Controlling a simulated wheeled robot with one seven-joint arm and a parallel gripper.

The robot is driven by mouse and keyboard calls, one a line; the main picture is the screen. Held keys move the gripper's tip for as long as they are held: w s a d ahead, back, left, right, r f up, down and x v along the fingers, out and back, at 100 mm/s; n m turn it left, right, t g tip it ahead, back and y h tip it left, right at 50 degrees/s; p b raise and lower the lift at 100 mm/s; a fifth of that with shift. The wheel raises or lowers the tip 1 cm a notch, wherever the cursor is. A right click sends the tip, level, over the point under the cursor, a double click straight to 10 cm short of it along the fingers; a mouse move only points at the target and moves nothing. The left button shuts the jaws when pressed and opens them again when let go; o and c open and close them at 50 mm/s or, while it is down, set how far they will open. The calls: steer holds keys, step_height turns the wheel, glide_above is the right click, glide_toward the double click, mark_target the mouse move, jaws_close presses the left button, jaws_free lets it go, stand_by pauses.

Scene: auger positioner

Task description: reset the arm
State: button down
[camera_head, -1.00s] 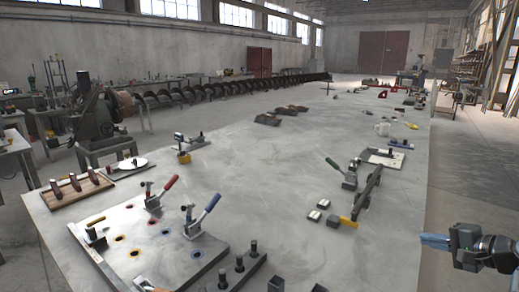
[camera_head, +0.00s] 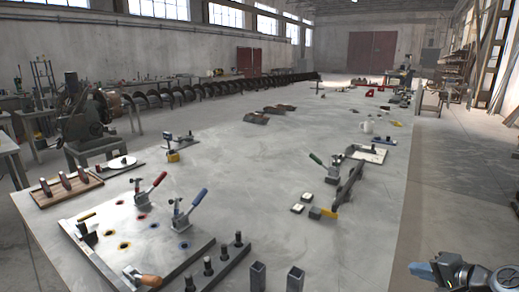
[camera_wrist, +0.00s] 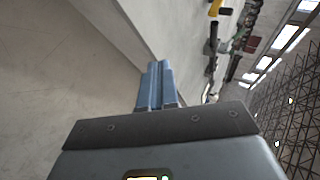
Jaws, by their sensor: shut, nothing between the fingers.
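My gripper (camera_head: 422,271) is at the lower right of the head view, off the right side of the long grey table. Its two blue fingers are together with nothing between them. In the wrist view the shut fingers (camera_wrist: 157,85) point up the picture, beside the table's side and edge. My arm runs out of the head view at the lower right corner. The gripper touches nothing that I can see.
The grey table (camera_head: 240,190) holds a fixture plate (camera_head: 140,235) with red and blue toggle clamps, a bar with yellow end (camera_head: 327,212), and a white mug (camera_head: 367,127). Several upright posts stand at the near edge. The floor (camera_head: 460,190) right of the table is clear.

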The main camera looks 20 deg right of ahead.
steer(key=s+a+f+n+h, duration=0.2)
steer(key=s+a+f+n, duration=0.2)
steer(key=s+a, duration=0.4)
steer(key=s+a+f+n+h, duration=0.25)
steer(key=s+a, duration=0.45)
steer(key=s, duration=0.4)
steer(key=s+a+r+n+t+y, duration=0.3)
steer(key=s+a+r+n, duration=0.6)
steer(key=s+a+r, duration=0.7)
steer(key=shift+s+a+t+y, duration=0.25)
steer(key=shift+a+y, duration=0.3)
steer(key=shift+a, duration=0.3)
steer(key=c, duration=1.8)
jaws_free()
steer(key=shift+w, duration=0.1)
steer(key=shift+c, duration=0.2)
